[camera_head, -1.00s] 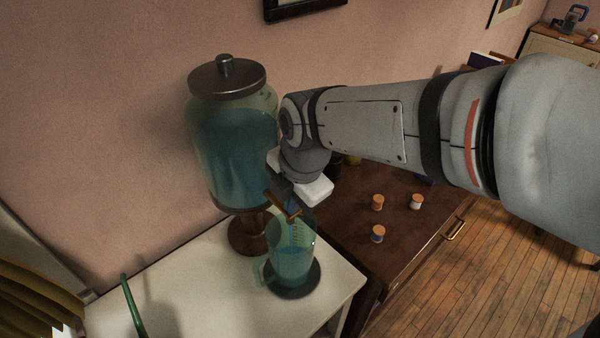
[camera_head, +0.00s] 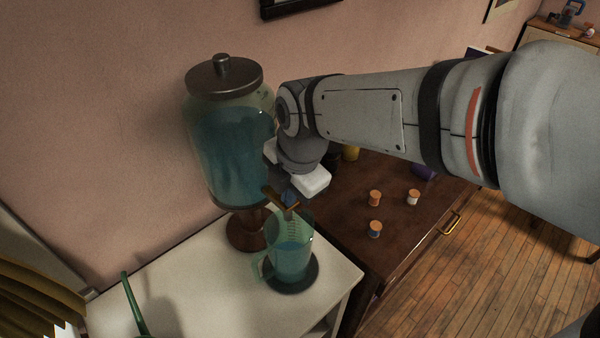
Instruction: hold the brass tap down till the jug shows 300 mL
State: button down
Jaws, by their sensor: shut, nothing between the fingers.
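A glass dispenser (camera_head: 230,150) of blue liquid with a dark metal lid stands on a wooden foot at the cabinet's back edge. Its brass tap (camera_head: 281,198) shows as a short bar above the jug. The clear greenish jug (camera_head: 291,262) stands upright under the tap on a dark round mat (camera_head: 296,287), with blue-green liquid in its lower part. Its scale marks are too small to read. My gripper (camera_head: 286,187) is shut and empty just above the tap; its fingertips are partly hidden, and I cannot tell if they touch the tap.
The white cabinet top (camera_head: 205,290) is clear left of the jug, apart from a green curved object (camera_head: 133,305). Several small cork-topped jars (camera_head: 375,228) stand on the brown cabinet to the right. A pink wall is close behind the dispenser.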

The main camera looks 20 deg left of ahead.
jog(key=w+a+p+v, duration=0.1)
jog(key=a+v, duration=0.1)
jog(key=v, duration=1.1)
jog(key=shift+w+r+p, duration=0.2)
jog(key=shift+r+p, duration=0.2)
jog(key=shift+r, duration=0.25)
jog(key=shift+a, duration=0.15)
dwell(0.4)
jog(key=s+d+f+m, duration=0.1)
jog(key=d+f+m, duration=0.3)
jog(key=d+m, duration=0.5)
jog(key=s+d+f+m+t+h, duration=0.1)
jog(key=d+f+m, duration=0.3)
jog(key=d+m, duration=0.6)
jog(key=s+d+f+m+t+h, duration=0.1)
jog(key=d+f+m, duration=0.3)
jog(key=d+m, duration=0.5)
jog(key=shift+d+f+m, duration=0.35)
jog(key=shift+m, duration=0.55)
